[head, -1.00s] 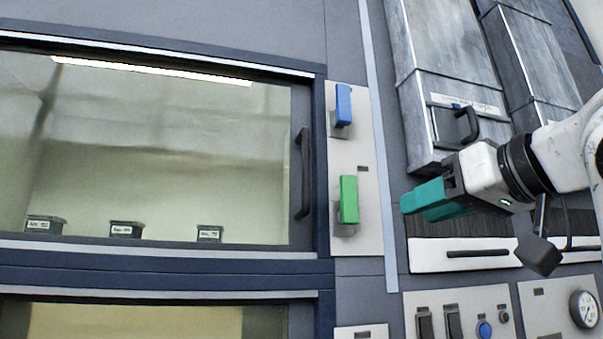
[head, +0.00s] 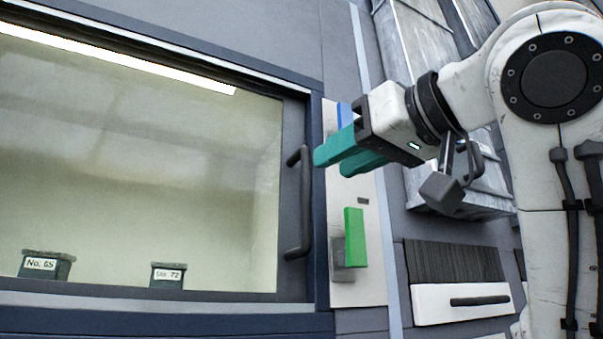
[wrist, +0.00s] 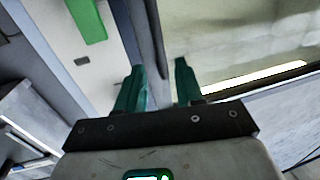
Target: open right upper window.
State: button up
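The upper window (head: 140,150) fills the left of the head view, a glass pane in a dark frame, and it looks shut. Its dark vertical bar handle (head: 306,205) is on the right side of the frame. My gripper (head: 322,160) has teal fingers and is just right of the handle's upper end, pointing left at it. In the wrist view my gripper (wrist: 160,68) has its fingers apart with nothing held between them. A dark bar, probably the handle, lies ahead of the gap; I cannot tell whether they touch.
A green lever (head: 354,237) and a partly hidden blue lever (head: 344,114) stick out from the pale panel (head: 358,287) right of the window. Labelled dark boxes (head: 47,265) stand behind the glass. Grey metal casings (head: 410,50) and a white drawer front (head: 460,304) are farther right.

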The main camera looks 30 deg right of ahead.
aim_at(310, 177)
jog(key=w, duration=0.2)
jog(key=w+a+p, duration=0.1)
jog(key=w, duration=0.2)
jog(key=w+p, duration=0.1)
jog(key=w, duration=0.1)
jog(key=shift+w+a, duration=0.25)
jog(key=shift+w, duration=0.1)
grip_shut()
